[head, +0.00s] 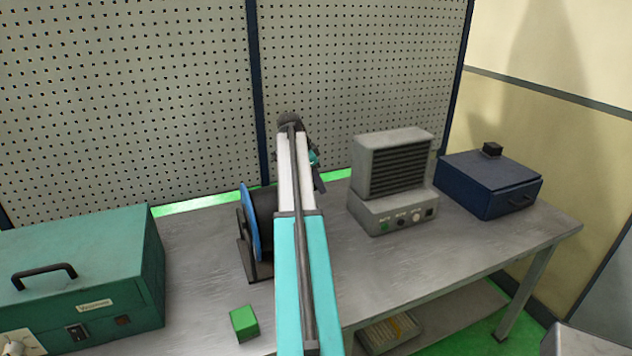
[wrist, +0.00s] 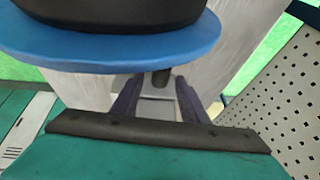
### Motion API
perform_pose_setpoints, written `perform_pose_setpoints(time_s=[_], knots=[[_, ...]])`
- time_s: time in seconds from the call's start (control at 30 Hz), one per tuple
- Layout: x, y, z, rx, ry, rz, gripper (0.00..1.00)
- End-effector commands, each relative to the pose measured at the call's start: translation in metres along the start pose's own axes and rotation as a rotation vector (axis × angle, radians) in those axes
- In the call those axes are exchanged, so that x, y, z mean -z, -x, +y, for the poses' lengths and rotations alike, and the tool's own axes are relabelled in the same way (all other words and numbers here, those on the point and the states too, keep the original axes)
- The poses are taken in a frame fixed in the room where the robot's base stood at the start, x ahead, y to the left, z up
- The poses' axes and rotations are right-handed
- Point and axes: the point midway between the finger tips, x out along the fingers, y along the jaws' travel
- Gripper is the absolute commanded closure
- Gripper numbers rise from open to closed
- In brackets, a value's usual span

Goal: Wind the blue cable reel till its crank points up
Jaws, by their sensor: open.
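The cable reel stands on the grey bench in the head view, its blue flange (head: 248,222) facing left and its black drum partly hidden behind my arm. In the wrist view the blue flange (wrist: 120,54) crosses the top left, close to my gripper. My gripper (wrist: 158,100) is open, its two dark fingers spread. A short dark peg (wrist: 161,77) shows between the fingers near the flange; it may be the crank's grip, but I cannot tell. The crank's direction is hidden in the head view.
A green case (head: 85,265) stands left and a green cube (head: 244,323) lies near the front edge. A grey heater-like unit (head: 392,180) and a dark blue box (head: 488,184) stand right. A perforated panel (head: 150,100) rises behind the bench.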

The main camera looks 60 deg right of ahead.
Motion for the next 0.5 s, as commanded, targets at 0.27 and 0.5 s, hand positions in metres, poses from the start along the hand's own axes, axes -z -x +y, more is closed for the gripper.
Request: perform_pose_setpoints(time_s=[0.27,0.5], knots=[[-0.0005,0.0005,-0.0003,0.000,0.001,0.000,0.78],[-0.0009,0.0008,-0.0007,0.002,0.001,0.000,1.00]])
